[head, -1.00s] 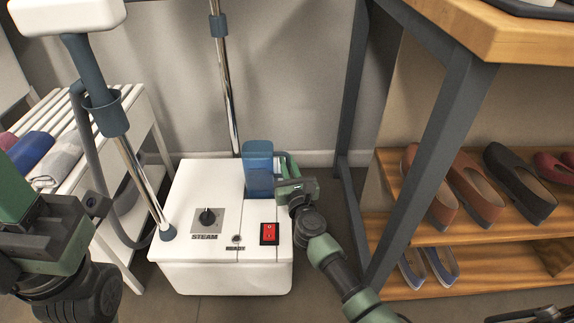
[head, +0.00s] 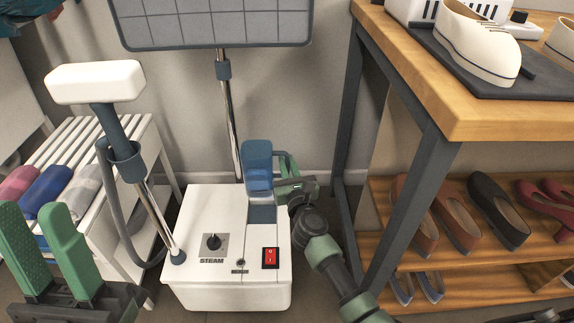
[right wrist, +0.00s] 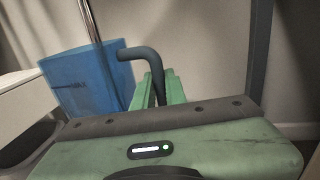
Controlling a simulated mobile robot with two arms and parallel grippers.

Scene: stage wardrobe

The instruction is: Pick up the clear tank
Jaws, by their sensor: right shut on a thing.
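The clear tank (head: 257,160) is a see-through blue box, held upright by my right gripper (head: 285,168) just above the white steamer base (head: 190,235). A dark recess (head: 262,214) shows in the base below it. In the right wrist view the blue tank (right wrist: 85,85) is at the left, and its dark curved handle (right wrist: 143,55) runs to my green fingers (right wrist: 156,88), which are shut on it. The exact contact is partly hidden. My left gripper (head: 36,212) is open and empty at the lower left, in front of the bench.
A steam head on a pole (head: 95,82) stands left of the base, with a grey hose. A slatted white bench (head: 120,135) holds rolled cloths (head: 45,192). A table leg (head: 410,200) and a shoe rack (head: 470,265) are close on the right. A grid panel (head: 215,22) is behind.

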